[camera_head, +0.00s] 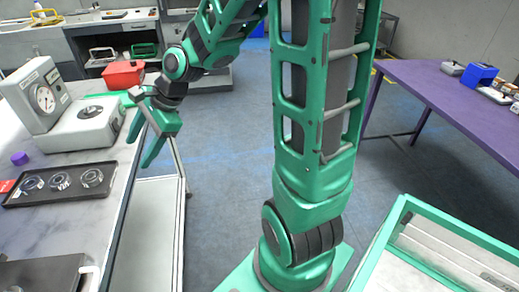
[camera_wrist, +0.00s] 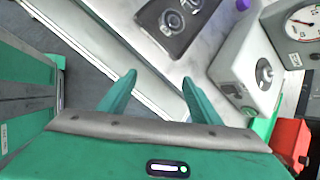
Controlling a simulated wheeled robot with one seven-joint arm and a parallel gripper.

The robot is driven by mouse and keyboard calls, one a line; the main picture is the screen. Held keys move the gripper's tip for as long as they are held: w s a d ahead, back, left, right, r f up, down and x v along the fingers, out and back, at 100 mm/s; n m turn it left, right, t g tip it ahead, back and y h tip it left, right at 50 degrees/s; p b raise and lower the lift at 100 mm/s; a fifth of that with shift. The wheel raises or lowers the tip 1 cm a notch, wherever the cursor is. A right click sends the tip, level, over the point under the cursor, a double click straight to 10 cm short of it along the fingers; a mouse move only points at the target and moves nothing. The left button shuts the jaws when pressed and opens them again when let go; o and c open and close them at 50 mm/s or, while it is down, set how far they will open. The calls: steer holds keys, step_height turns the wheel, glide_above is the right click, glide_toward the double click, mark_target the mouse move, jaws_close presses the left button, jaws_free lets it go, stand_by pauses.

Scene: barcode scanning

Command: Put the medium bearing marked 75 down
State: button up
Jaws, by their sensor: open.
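A black tray (camera_head: 15,200) on the left bench holds three ring-shaped bearings: a left one (camera_head: 33,184), a middle one (camera_head: 60,181) and a right one (camera_head: 91,178). I cannot read any mark 75 on them. The tray (camera_wrist: 145,14) also shows at the top of the wrist view, with a bearing (camera_wrist: 171,22) in it. My gripper (camera_head: 141,146) is open and empty, tilted downward beside the bench's right edge. In the wrist view my gripper's fingers (camera_wrist: 158,80) are spread apart with nothing between them.
A grey instrument (camera_head: 84,130) with a round dark top stands behind the tray, beside a dial gauge (camera_head: 44,99). A red box (camera_head: 123,75) stands farther back. A purple table (camera_head: 435,88) is at right, a green-rimmed container (camera_head: 440,231) at lower right. Open floor lies between.

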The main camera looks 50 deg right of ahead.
steer(key=s+d+n+g+h, duration=0.2)
steer(key=s+d+n+h, duration=0.3)
steer(key=s+d, duration=0.7)
steer(key=s+d+n+g, duration=0.1)
steer(key=s+d+n, duration=0.2)
steer(key=s, duration=0.4)
steer(key=s+d+n+g, duration=0.1)
steer(key=s+d+n, duration=0.3)
steer(key=s, duration=0.4)
steer(key=shift+d+r, duration=0.4)
steer(key=shift+d, duration=0.2)
steer(key=shift+w+f+g+h, duration=0.25)
steer(key=shift+w+g+h, duration=0.05)
steer(key=shift+w, duration=0.25)
